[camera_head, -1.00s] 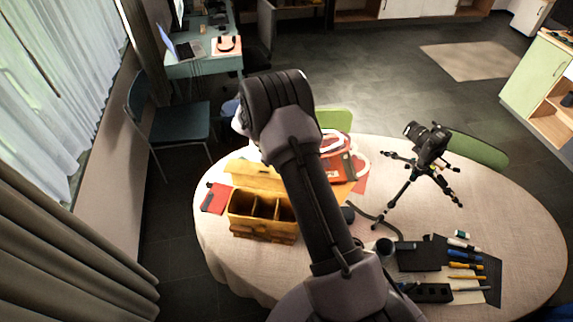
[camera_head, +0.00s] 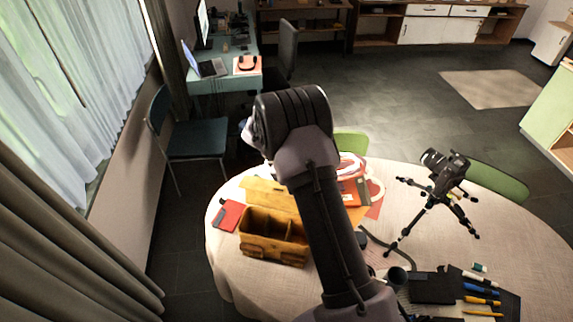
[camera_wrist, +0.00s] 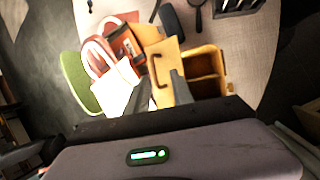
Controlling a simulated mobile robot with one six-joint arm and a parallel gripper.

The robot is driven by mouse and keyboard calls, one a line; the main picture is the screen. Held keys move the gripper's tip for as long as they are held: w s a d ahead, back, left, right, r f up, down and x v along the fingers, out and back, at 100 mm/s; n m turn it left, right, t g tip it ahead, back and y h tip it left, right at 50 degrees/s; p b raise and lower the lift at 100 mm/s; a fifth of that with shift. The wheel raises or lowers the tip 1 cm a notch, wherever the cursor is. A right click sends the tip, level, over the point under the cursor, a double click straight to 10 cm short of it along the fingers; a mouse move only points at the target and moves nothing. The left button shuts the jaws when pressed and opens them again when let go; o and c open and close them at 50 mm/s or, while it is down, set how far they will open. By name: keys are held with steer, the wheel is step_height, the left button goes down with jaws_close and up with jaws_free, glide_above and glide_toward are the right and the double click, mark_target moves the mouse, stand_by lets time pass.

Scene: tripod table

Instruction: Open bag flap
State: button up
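The tan bag (camera_head: 272,247) stands on the table with its top open and its inner compartments showing. Its flap (camera_head: 268,194) is laid back on the far side; my arm covers part of it. In the wrist view the bag (camera_wrist: 207,62) is right of centre and the flap (camera_wrist: 162,63), with a dark handle, is left of it. My gripper (camera_wrist: 160,78) has its two fingers apart, with the flap seen between and beyond them. I see nothing held, and cannot tell whether a finger touches the flap. In the head view the fingers are hidden.
A red and white bag (camera_head: 355,188) sits behind the flap on the round table (camera_head: 235,275). A camera on a tripod (camera_head: 437,190) stands at the right. A red notebook (camera_head: 228,214) lies left of the tan bag. Pens and dark items lie at the front right.

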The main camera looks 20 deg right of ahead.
steer(key=s+v, duration=0.1)
steer(key=v, duration=1.2)
steer(key=shift+w+a+r, duration=0.15)
steer(key=shift+w+r, duration=0.15)
steer(key=shift+w, duration=0.2)
steer(key=shift+c, duration=0.7)
steer(key=d+f+m, duration=0.1)
steer(key=m, duration=0.1)
steer(key=d+f+m+y+b, duration=0.1)
steer(key=m, duration=0.1)
steer(key=w+d+f+m+b, duration=0.1)
steer(key=d+m, duration=0.1)
steer(key=shift+f+m+y, duration=0.3)
steer(key=shift+y, duration=0.1)
jaws_close()
steer(key=w+d+f+m+t+y+b, duration=0.2)
steer(key=d+f+m+t, duration=0.1)
steer(key=d+m, duration=0.7)
steer(key=s+a+f+m+p, duration=0.1)
steer(key=a+f, duration=0.2)
steer(key=f, duration=0.5)
steer(key=shift+f, duration=0.2)
